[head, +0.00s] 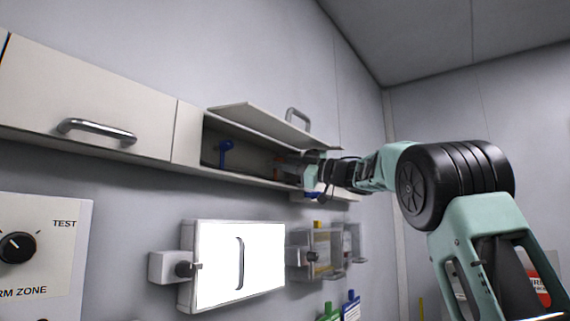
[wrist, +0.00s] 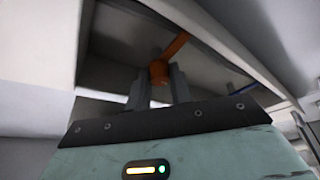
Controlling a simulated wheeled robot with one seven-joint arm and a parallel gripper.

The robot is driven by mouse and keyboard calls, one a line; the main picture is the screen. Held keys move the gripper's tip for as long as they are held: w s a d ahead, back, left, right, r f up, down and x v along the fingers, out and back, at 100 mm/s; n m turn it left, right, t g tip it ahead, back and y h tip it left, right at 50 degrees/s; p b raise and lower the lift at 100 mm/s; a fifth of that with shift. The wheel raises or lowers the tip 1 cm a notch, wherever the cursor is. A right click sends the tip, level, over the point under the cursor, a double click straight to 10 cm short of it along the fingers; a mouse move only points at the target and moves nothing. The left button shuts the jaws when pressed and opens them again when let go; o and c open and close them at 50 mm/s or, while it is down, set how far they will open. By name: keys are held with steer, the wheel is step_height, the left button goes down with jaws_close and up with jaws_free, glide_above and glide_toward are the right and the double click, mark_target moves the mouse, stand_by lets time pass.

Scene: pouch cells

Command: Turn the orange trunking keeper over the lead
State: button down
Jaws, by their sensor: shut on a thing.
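The orange trunking keeper (wrist: 174,48) shows in the wrist view as a round hub with an arm slanting up and right. My gripper (wrist: 159,78) is shut on the hub, one grey finger on each side. In the head view my gripper (head: 298,165) reaches into the open wall trunking (head: 188,135) at its right part, and only a sliver of the orange keeper shows. A blue keeper (head: 225,150) stands inside the trunking to the left, apart from the gripper. It also shows in the wrist view (wrist: 243,91) at the right. I cannot make out the lead.
The raised flap (head: 265,122) with a metal handle is above my gripper. A closed panel (head: 85,95) with a handle is at the left. Below are a bright white lit panel (head: 215,265), a clear box (head: 320,255) and hanging tags. Room in front of the wall is free.

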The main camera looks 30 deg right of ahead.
steer(key=shift+w+d+f, duration=0.1)
steer(key=shift+f, duration=0.1)
steer(key=c, duration=1.3)
jaws_free()
steer(key=shift+o, duration=0.2)
steer(key=shift+r, duration=0.1)
steer(key=b+v, duration=0.7)
steer(key=v, duration=1)
steer(key=shift+s, duration=0.3)
steer(key=shift+d, duration=0.1)
